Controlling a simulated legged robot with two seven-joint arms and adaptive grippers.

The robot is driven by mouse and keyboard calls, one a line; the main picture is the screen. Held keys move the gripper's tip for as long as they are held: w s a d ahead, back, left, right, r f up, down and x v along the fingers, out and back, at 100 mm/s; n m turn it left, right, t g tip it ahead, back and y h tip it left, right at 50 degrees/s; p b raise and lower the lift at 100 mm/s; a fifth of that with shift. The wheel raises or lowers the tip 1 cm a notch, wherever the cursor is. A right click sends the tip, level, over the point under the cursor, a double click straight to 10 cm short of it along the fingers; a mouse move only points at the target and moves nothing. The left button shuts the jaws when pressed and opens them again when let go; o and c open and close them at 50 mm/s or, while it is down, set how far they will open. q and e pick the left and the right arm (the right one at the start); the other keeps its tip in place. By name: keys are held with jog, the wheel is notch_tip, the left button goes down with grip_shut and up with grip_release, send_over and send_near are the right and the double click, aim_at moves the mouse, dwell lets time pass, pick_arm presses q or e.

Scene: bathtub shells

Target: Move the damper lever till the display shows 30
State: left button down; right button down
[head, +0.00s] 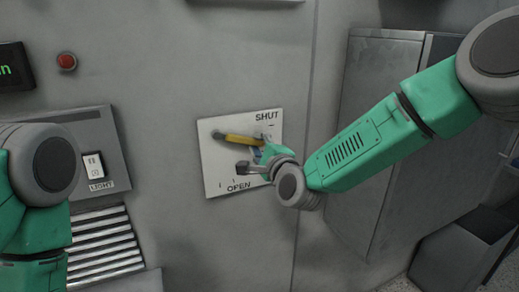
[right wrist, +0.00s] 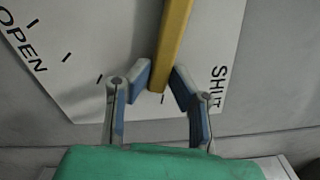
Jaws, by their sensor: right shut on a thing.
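The yellow damper lever (head: 240,139) is on a white plate (head: 213,166) on the grey wall. It runs from a pivot at the plate's left toward the right, its end nearer the SHUT mark than OPEN. My right gripper (head: 259,153) is shut on the lever's free end. In the right wrist view the lever (right wrist: 171,40) comes down between the blue-padded fingers (right wrist: 161,80). A dark display (head: 12,68) with green characters is cut off at the left edge, so its reading cannot be made out. My left gripper is out of view; only its arm shows.
A red button (head: 66,62) is right of the display. A light switch panel (head: 94,165) and a slatted vent (head: 104,245) are at the lower left. A tall grey cabinet (head: 372,90) stands behind my right arm.

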jog(key=shift+f, duration=0.2)
jog(key=c, duration=1.4)
grip_release()
jog(key=shift+c, duration=0.2)
jog(key=shift+s, duration=0.3)
jog(key=v, duration=1.1)
jog(key=shift+s+d, duration=0.1)
jog(key=shift+s, duration=0.05)
